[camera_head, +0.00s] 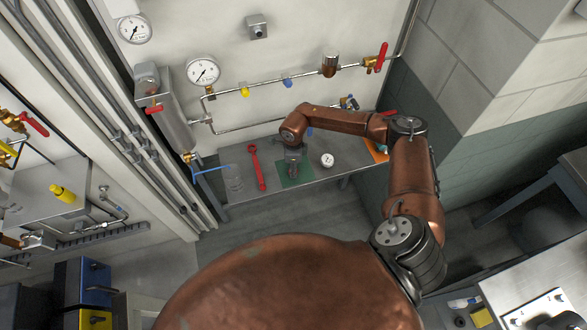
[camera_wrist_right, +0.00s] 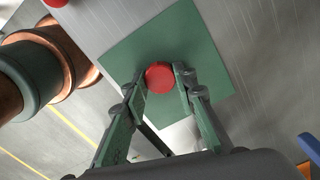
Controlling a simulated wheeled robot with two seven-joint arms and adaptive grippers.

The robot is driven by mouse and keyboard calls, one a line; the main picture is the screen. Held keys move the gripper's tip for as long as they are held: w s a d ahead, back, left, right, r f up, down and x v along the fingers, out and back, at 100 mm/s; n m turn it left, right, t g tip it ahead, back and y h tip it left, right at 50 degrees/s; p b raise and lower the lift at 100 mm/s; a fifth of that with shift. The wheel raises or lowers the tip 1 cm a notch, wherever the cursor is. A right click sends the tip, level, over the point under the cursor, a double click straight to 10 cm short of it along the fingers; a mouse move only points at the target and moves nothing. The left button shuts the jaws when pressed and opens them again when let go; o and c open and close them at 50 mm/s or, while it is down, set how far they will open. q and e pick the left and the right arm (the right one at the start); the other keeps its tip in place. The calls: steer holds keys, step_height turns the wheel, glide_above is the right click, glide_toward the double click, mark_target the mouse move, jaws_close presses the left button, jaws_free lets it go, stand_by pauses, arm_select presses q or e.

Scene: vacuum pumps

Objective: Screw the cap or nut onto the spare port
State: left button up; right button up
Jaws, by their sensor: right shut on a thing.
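My right gripper (camera_head: 293,172) is low over a green mat (camera_head: 306,178) on the grey bench. In the right wrist view its two fingers (camera_wrist_right: 161,80) are closed around a round red cap (camera_wrist_right: 158,77), seen from above over the mat (camera_wrist_right: 130,45). I cannot tell whether the cap touches the mat. In the head view the cap is hidden by the gripper. A pipe (camera_head: 265,87) on the wall panel carries a yellow fitting (camera_head: 244,90) and a blue fitting (camera_head: 287,81). I cannot tell which port is the spare one. My left gripper is not seen.
A larger gauge (camera_head: 203,72) and a red-handled valve (camera_head: 379,58) are on the pipework above.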

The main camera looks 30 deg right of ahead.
jaws_close()
steer(key=shift+r+p, duration=1.75)
steer(key=shift+r, duration=1.3)
